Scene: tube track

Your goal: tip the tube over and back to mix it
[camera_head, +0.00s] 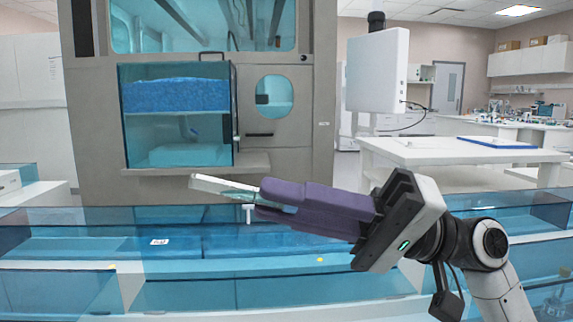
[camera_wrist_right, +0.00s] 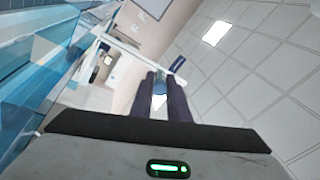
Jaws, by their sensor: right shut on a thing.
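My right gripper (camera_head: 270,198) reaches in from the right in the head view, its purple fingers pointing left and slightly up. It is shut on a clear tube (camera_head: 215,186), which sticks out past the fingertips to the left. The tube lies close to horizontal, its far left end a little higher, and is held above the blue-walled track. In the right wrist view the tube (camera_wrist_right: 160,86) shows between the two fingers, with much of it hidden by them. My left gripper is not in view.
The blue transparent track (camera_head: 260,245) runs across the front, with a small white label (camera_head: 159,241) on it. A large grey cabinet (camera_head: 285,170) with a glass window stands behind. A white table (camera_head: 450,152) with a blue tray is at the back right.

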